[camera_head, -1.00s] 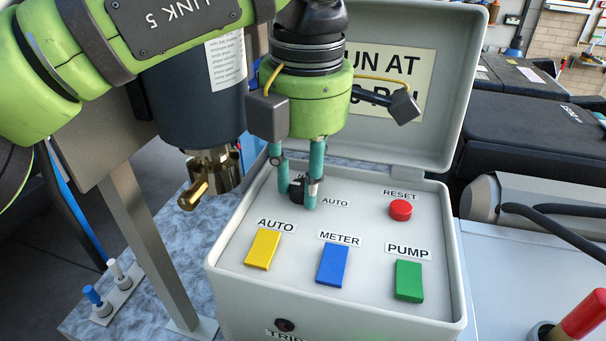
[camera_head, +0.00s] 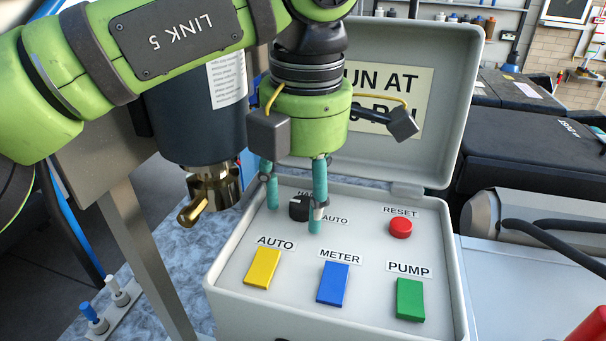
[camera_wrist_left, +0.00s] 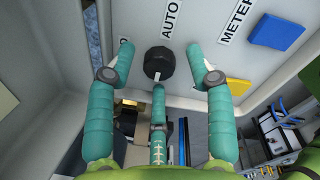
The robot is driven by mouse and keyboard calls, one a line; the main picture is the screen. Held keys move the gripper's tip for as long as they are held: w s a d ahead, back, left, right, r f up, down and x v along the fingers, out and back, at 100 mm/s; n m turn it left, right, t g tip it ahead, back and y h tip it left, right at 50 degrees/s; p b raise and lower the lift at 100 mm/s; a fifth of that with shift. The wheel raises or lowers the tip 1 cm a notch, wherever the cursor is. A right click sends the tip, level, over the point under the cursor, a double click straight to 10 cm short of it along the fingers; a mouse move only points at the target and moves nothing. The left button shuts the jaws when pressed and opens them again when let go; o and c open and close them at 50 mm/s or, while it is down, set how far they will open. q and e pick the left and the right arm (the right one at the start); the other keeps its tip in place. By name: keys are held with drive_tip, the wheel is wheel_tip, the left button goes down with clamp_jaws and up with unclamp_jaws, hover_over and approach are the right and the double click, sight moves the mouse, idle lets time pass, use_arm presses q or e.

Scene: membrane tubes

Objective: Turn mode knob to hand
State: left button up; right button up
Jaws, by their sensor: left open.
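The black mode knob (camera_head: 298,210) sits on the light grey panel of the control box (camera_head: 222,262). A label starting "HA", partly hidden, is above it and "AUTO" (camera_head: 335,220) is to its right. A small white mark shows on the knob's top; its exact direction is hard to tell. My left gripper (camera_head: 294,217) has teal fingers, pointing down and spread around the knob. In the left wrist view, the knob (camera_wrist_left: 159,63) lies between two side fingers with gaps on both sides. The third finger's tip is just below the knob, and I cannot tell whether it touches.
The panel also carries a red reset button (camera_head: 401,228) and yellow (camera_head: 262,267), blue (camera_head: 332,283) and green (camera_head: 410,299) buttons. The raised lid (camera_head: 460,95) stands close behind my gripper. A brass fitting (camera_head: 212,193) is left of the box.

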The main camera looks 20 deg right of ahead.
sight(306, 207)
use_arm(q)
wheel_tip(306, 207, up, 12)
drive_tip(key=shift+s, duration=0.4)
